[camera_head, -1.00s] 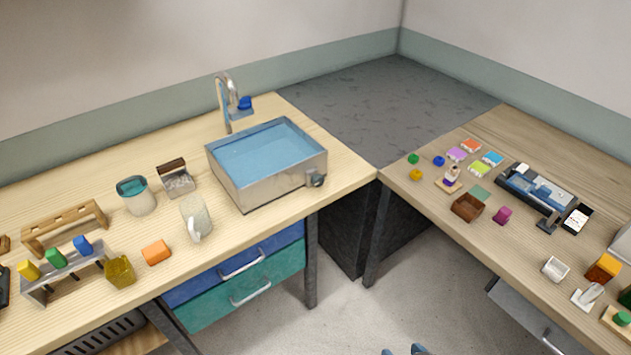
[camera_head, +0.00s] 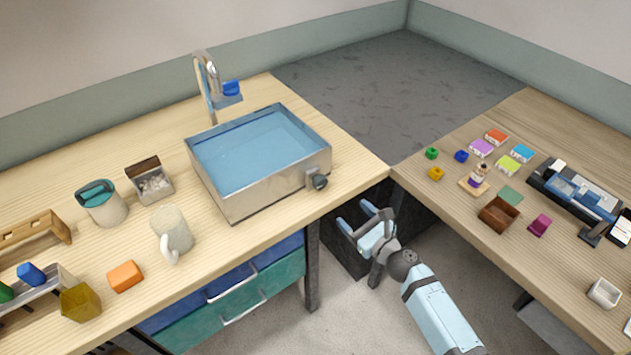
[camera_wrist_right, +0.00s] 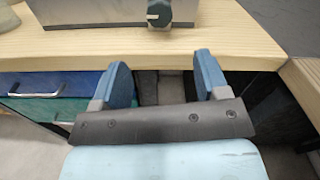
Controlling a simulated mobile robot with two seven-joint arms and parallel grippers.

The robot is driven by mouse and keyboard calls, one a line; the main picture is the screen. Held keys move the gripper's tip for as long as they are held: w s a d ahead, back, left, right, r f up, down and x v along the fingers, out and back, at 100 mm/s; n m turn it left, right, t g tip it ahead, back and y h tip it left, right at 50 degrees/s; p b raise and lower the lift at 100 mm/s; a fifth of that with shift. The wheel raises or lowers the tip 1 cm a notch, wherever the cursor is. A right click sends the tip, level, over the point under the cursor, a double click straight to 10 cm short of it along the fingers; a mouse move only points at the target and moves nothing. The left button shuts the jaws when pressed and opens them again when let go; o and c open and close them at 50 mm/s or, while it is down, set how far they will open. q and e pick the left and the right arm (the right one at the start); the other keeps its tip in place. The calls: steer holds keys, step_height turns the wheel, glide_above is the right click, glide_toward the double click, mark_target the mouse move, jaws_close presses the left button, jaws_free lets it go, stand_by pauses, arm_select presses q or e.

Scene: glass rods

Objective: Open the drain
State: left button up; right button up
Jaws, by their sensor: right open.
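A metal basin (camera_head: 262,196) full of blue water stands on the left wooden table. A dark round drain knob (camera_head: 319,182) sticks out from the basin's right front side. The knob (camera_wrist_right: 159,18) also shows at the top of the right wrist view, beyond my fingers. My right gripper (camera_head: 364,217) is open and empty, below and to the right of the knob, in front of the table's edge. In the right wrist view its two blue fingers (camera_wrist_right: 164,76) are spread apart with nothing between them. My left gripper is not in view.
A tap (camera_head: 208,88) with a blue handle stands behind the basin. The right table (camera_head: 440,205) holds small coloured items. The floor gap between the tables is open.

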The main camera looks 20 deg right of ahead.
mark_target(323, 185)
steer(key=x, duration=1.3)
steer(key=shift+p, duration=0.3)
steer(key=c, duration=0.9)
